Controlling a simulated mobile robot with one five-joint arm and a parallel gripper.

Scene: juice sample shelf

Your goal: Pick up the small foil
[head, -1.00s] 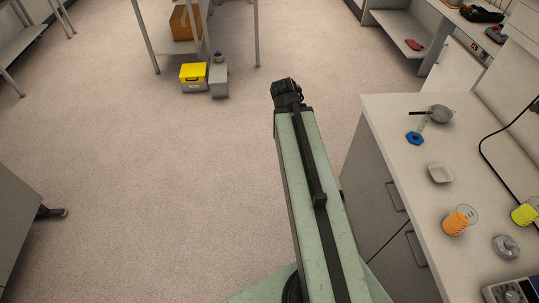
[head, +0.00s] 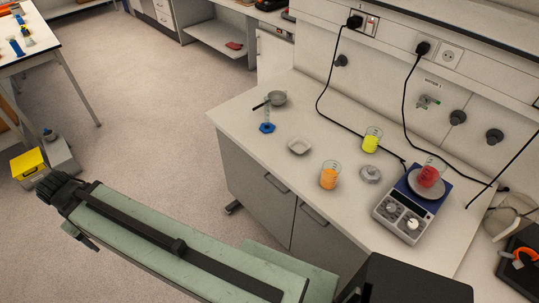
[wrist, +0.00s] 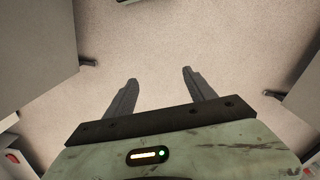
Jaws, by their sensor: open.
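I cannot make out with certainty which thing is the small foil. A small silvery round piece (head: 371,174) lies on the bench between the orange beaker and the stirrer and may be it. My gripper (wrist: 160,78) is open and empty in the wrist view, with bare floor beyond its fingers. In the head view my gripper (head: 47,187) is at the lower left over the floor, well away from the bench, and its fingers are hard to see there.
The bench (head: 245,118) holds a white dish (head: 299,146), an orange beaker (head: 329,177), a yellow beaker (head: 371,141), a blue-based cylinder (head: 267,127), a grey bowl (head: 278,98) and a stirrer (head: 401,219) bearing a red beaker (head: 430,175). Black cables hang behind. A yellow box (head: 28,170) stands on the floor.

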